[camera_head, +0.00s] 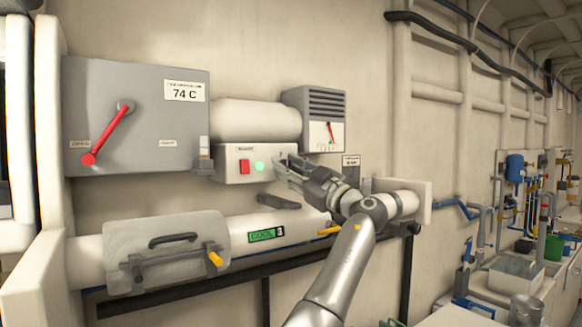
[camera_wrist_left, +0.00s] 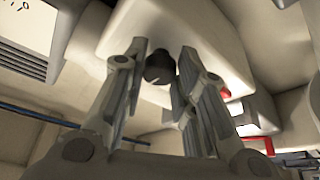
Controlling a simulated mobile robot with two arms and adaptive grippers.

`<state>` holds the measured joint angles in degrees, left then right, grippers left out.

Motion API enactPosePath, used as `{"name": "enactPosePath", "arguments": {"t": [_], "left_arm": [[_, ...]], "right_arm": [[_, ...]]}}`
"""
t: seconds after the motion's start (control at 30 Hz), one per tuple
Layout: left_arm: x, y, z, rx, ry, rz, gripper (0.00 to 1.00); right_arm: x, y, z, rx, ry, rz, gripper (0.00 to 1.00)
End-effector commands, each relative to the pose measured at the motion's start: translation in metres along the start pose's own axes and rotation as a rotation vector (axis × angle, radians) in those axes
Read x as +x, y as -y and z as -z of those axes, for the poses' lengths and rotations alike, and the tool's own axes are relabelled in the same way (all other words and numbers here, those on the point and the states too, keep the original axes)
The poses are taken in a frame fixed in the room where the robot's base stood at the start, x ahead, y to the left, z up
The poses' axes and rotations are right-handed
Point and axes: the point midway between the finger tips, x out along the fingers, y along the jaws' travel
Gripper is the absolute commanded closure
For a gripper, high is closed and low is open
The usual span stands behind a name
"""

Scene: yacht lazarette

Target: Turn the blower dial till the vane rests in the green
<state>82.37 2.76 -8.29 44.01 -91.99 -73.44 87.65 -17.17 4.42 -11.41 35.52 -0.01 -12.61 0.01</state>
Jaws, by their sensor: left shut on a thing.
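The blower box (camera_head: 238,165) is a white wall unit with a red rocker switch (camera_head: 244,167) and a lit green lamp (camera_head: 260,166). My left gripper (camera_head: 284,166) is at the box's right end, shut on the dial. In the left wrist view the black dial (camera_wrist_left: 160,68) sits between the two fingers on the white box; in the head view the fingers hide it. My right gripper is out of view.
A grey panel (camera_head: 140,140) with a red lever and a "74 C" label is at left. Below is a white cylinder (camera_head: 240,225) with a "COOL" display (camera_head: 262,235) and a yellow-handled clamp (camera_head: 216,258). A cluttered bench (camera_head: 500,285) stands at right.

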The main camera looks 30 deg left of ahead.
Motion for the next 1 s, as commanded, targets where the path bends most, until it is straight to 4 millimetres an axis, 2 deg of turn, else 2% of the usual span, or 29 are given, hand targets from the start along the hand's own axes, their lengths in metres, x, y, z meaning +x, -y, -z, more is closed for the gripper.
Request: {"name": "enactPosePath", "arguments": {"t": [0.53, 0.57, 0.7, 0.73, 1.0], "left_arm": [[-0.0003, -0.0001, -0.0004, -0.024, 0.001, 0.010, 0.97], [-0.0003, -0.0001, -0.0004, -0.024, 0.001, 0.010, 0.71], [-0.0002, -0.0002, -0.0004, -0.023, 0.001, 0.010, 0.53], [-0.0002, -0.0002, -0.0003, -0.023, 0.001, 0.010, 0.51], [-0.0004, -0.0003, -0.0002, -0.023, 0.001, 0.009, 0.51]], "right_arm": [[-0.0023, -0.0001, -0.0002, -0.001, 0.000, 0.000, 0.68], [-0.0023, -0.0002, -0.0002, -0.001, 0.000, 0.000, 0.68], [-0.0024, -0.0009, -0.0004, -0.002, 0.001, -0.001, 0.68], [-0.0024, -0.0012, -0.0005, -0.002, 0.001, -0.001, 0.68], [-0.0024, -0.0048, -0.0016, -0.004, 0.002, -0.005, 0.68]]}}
